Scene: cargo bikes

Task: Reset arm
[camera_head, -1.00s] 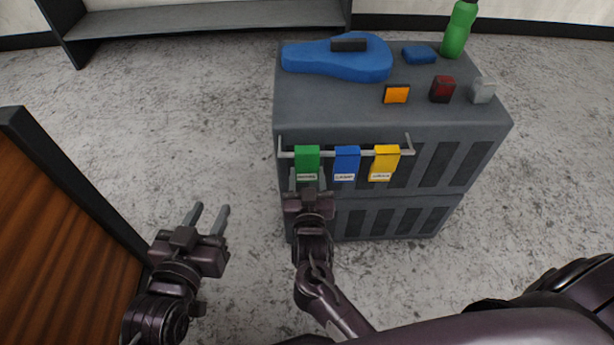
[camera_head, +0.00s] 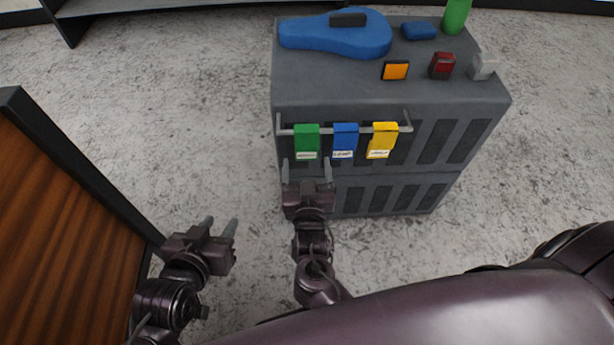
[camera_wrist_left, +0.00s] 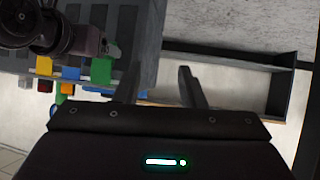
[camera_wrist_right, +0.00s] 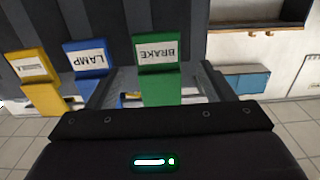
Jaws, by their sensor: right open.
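My left gripper (camera_head: 219,224) is open and empty, held low over the floor beside the brown wooden panel; its two parted fingers also show in the left wrist view (camera_wrist_left: 160,82). My right gripper (camera_head: 306,168) is open and empty in front of the grey cabinet, just below the green tag (camera_head: 306,138). In the right wrist view the green tag (camera_wrist_right: 158,70), labelled BRAKE, appears between the open fingers. It hangs on the rail beside a blue tag (camera_head: 345,138) labelled LAMP and a yellow tag (camera_head: 383,138).
The grey cabinet (camera_head: 400,98) carries a blue case (camera_head: 335,38), a small blue item (camera_head: 418,31), an orange block (camera_head: 395,70), a red block (camera_head: 442,65), a grey block (camera_head: 483,67) and a green bottle (camera_head: 456,14). A wooden panel (camera_head: 60,210) stands left. Floor between is clear.

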